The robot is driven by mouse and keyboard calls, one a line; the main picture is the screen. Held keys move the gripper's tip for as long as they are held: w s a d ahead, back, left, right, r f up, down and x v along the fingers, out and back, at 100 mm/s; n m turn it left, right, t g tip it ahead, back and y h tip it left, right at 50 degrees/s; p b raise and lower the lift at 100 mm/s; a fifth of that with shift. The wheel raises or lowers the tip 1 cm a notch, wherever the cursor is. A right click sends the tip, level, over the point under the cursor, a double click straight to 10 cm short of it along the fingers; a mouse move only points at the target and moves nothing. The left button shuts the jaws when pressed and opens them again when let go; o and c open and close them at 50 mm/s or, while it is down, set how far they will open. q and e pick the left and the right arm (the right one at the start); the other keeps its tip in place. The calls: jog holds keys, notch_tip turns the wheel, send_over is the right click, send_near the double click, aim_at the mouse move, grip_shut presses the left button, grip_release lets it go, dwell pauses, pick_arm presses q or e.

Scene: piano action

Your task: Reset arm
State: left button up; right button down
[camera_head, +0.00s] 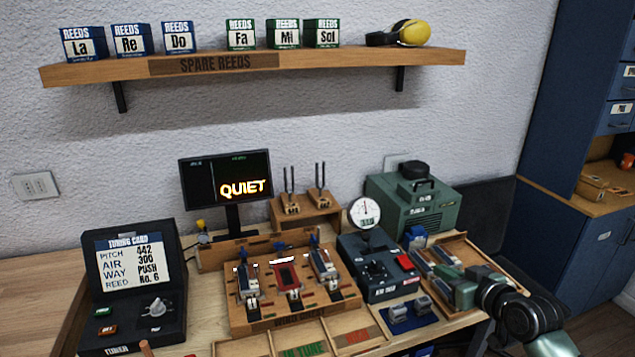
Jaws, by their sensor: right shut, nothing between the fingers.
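My right gripper (436,283) comes in from the lower right on a green and dark arm. It is shut and empty, above the near part of a wooden tray (487,262) at the right of the bench. Metal parts (428,258) lie in the tray just beyond the gripper, and the gripper and wrist hide part of the tray. I cannot tell whether the fingertips touch anything. My left gripper is not in view.
A blue device (375,268) with a gauge (364,213) stands left of the gripper. A wooden rack (262,312) holding reed units is farther left. A green machine (412,203) stands behind. A blue mat (432,308) with two small blocks lies in front. A tuner (135,290) is far left.

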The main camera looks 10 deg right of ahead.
jog(key=s+a+f+n+g, duration=0.2)
jog(key=s+a+f+g, duration=0.3)
jog(key=s+a+f, duration=0.75)
jog(key=s+a+f+g, duration=0.1)
jog(key=s+a+g, duration=0.15)
jog(key=s, duration=0.35)
jog(key=s+a+f+m+g, duration=0.1)
jog(key=s+a+f, duration=0.1)
jog(key=s+a, duration=0.35)
jog(key=s+a+f+g, duration=0.1)
jog(key=s+a+g, duration=0.1)
jog(key=s, duration=0.6)
notch_tip(320, 180, down, 28)
jog(key=s+g, duration=0.1)
jog(key=s, duration=0.1)
jog(key=s+d+f+g+h, duration=0.1)
jog(key=s+d+f, duration=0.2)
jog(key=s+f, duration=1.1)
jog(key=shift+s+d+f+n, duration=0.2)
jog(key=shift+s+n, duration=0.1)
jog(key=shift+s, duration=0.6)
